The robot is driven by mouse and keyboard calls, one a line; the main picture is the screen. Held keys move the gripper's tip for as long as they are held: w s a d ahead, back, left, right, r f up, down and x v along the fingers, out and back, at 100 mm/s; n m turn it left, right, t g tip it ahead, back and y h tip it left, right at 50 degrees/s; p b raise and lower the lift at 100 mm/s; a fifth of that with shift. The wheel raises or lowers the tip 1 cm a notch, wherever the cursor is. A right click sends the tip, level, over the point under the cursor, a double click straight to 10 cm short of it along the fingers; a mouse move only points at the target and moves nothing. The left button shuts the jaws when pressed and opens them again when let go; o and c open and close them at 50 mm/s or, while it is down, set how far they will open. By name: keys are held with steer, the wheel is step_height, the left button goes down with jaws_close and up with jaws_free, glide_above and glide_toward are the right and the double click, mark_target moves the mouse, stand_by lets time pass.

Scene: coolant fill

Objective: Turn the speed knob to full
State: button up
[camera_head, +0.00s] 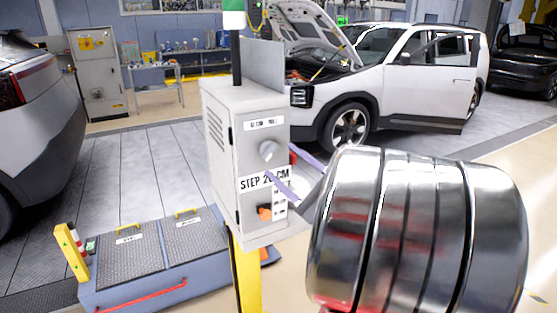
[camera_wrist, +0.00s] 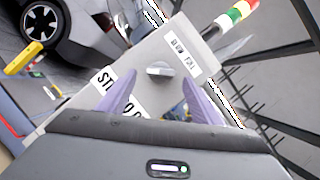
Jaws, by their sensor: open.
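The speed knob (camera_head: 267,150) is a round grey knob on the front of a grey control box (camera_head: 222,130), under a small white label with blurred text. In the wrist view the knob (camera_wrist: 158,69) has a raised bar across it and lies just beyond and between the fingertips. My gripper (camera_head: 283,164) has two purple fingers, spread apart with nothing between them. In the wrist view my gripper (camera_wrist: 159,79) faces the panel, with one finger on each side of the knob's line. Contact with the knob is not visible.
A "STEP 20 CM" label (camera_head: 264,180) and an orange switch (camera_head: 264,213) sit below the knob. The box stands on a yellow post (camera_head: 246,275). A low step platform (camera_head: 150,250) is at the left. A white car (camera_head: 400,75) with its hood up stands behind.

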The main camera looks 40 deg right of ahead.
steer(key=v, duration=0.9)
steer(key=shift+s+f, duration=0.15)
steer(key=shift+s, duration=0.15)
stand_by(0.3)
steer(key=w+a+f+n+g+y, duration=0.1)
steer(key=w+a+f+n+g, duration=0.1)
steer(key=a+f+n+g, duration=0.4)
steer(key=w+a+f+n+g+y, duration=0.1)
steer(key=w+a+n+g, duration=0.25)
steer(key=a+n, duration=0.4)
steer(key=w+a+f+n+g+y, duration=0.1)
steer(key=w+a+f+n+g, duration=0.1)
steer(key=a+f+n+g, duration=0.4)
steer(key=s+a+r+n+h, duration=0.2)
steer(key=s+a+n, duration=0.5)
steer(key=a, duration=0.6)
steer(key=s+h, duration=0.1)
steer(key=s, duration=0.1)
steer(key=shift+s+a+r, duration=0.15)
steer(key=shift+s+r, duration=0.1)
steer(key=shift+s, duration=0.1)
